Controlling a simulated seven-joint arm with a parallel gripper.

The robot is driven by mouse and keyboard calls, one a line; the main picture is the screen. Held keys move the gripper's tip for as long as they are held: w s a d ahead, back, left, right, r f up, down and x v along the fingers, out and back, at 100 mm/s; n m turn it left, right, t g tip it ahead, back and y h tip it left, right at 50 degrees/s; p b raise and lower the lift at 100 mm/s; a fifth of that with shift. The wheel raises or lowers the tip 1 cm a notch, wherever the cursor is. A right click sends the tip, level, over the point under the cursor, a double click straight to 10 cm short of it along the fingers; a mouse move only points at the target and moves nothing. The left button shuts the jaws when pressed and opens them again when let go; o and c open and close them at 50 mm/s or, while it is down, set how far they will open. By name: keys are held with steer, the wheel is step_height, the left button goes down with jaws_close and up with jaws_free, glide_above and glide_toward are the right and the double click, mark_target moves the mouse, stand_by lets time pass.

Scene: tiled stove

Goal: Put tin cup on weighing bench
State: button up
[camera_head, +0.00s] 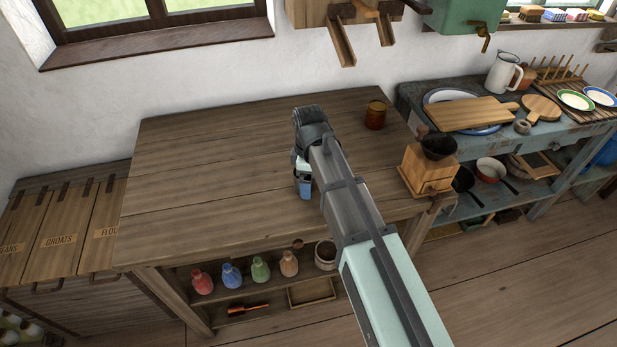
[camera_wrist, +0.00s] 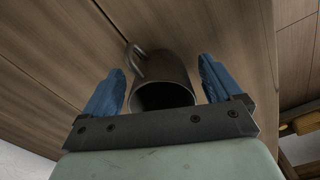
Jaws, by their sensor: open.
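The tin cup (camera_wrist: 163,82) shows in the wrist view as a dark grey metal cup with a loop handle at its upper left. Its open mouth faces the camera, and it sits between the two blue fingers of my gripper (camera_wrist: 163,90). The fingers are apart, with a visible gap on each side of the cup. In the head view my gripper (camera_head: 303,187) is over the middle of the large wooden bench (camera_head: 200,165), pointing down, and hides the cup. Planked wood lies behind the cup; I cannot tell for certain which bench is the weighing bench.
An amber jar (camera_head: 376,115) and a coffee grinder (camera_head: 428,165) stand on the bench's right side. Wall-mounted bins with wooden chutes (camera_head: 342,45) are above. A blue table (camera_head: 410,97) with plates, boards and a jug is at right. The bench's left half is clear.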

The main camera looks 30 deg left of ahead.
steer(key=shift+r, duration=0.1)
step_height(320, 180, up, 14)
steer(key=shift+a+f, duration=0.15)
steer(key=shift+f, duration=0.05)
stand_by(0.6)
steer(key=shift+w, duration=0.1)
stand_by(0.3)
steer(key=w+d+f+m+g+y, duration=0.15)
steer(key=w+d, duration=0.25)
steer(key=d, duration=0.4)
steer(key=shift+s+a+f+n+y, duration=0.35)
steer(key=shift+s+a+f, duration=0.4)
steer(key=shift+a+f, duration=1)
steer(key=shift+s+a+f+n+y, duration=0.15)
steer(key=shift+s+a+f+y, duration=0.6)
steer(key=shift+f, duration=1.5)
steer(key=shift+s+a+f+n+y, duration=0.2)
steer(key=shift+s+a+f, duration=0.6)
steer(key=shift+a+f, duration=1.15)
